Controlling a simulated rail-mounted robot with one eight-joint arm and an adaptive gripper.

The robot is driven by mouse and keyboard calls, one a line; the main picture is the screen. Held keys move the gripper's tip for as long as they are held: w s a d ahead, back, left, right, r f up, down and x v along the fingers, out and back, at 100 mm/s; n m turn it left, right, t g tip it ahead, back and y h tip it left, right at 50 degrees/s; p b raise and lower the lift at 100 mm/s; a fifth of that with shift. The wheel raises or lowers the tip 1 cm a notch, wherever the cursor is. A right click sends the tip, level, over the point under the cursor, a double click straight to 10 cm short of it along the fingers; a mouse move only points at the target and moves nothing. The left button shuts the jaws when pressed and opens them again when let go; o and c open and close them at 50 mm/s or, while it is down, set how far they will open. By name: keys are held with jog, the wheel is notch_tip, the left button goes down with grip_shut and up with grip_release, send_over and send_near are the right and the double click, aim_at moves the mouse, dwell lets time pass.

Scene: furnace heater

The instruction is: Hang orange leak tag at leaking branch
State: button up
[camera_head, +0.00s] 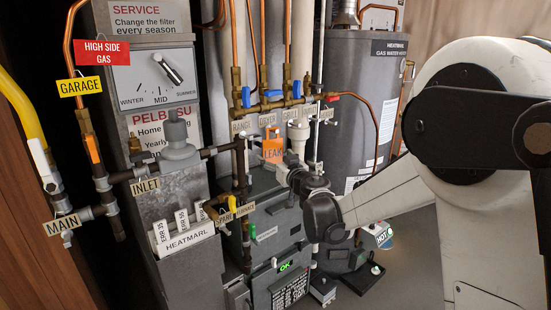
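The orange leak tag (273,149), marked LEAK, is upright just below the row of branch labels at the gas manifold (275,104). Its narrower top reaches up near the dryer label (268,119). My gripper (283,174) comes in from the lower right, with its dark fingers at the tag's lower right edge. The fingers are small and dark, so I cannot tell whether they are closed on the tag. The manifold carries several branches with blue valve handles (272,94) and copper pipes. I cannot tell which branch leaks, nor whether the tag touches a pipe.
A grey water heater (350,85) stands behind right of the manifold. The furnace (278,225) is below the tag. Vertical pipes crowd the tag. My arm fills the right side.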

jog(key=v, duration=1.2)
jog(key=s+d+r+m+h, duration=0.3)
jog(key=s+d+h, duration=0.2)
jog(key=d, duration=0.4)
jog(key=s+d+r+m+h, duration=0.4)
jog(key=s+d+h, duration=0.1)
jog(key=d, duration=0.5)
jog(key=s+d+f+g+h, duration=0.1)
jog(key=s+d+f+g, duration=0.35)
jog(key=s, duration=0.55)
jog(key=s+a+f+g+y, duration=0.1)
jog(key=s+f+g, duration=0.1)
jog(key=s+f, duration=0.2)
jog(key=s+a+f+n+g+y, duration=0.1)
jog(key=s+f, duration=0.3)
jog(key=s, duration=0.7)
jog(key=shift+s+a+f+g+y, duration=0.15)
jog(key=shift+s+a+g+y, duration=0.15)
jog(key=shift+a+g, duration=0.4)
jog(key=shift+w, duration=0.1)
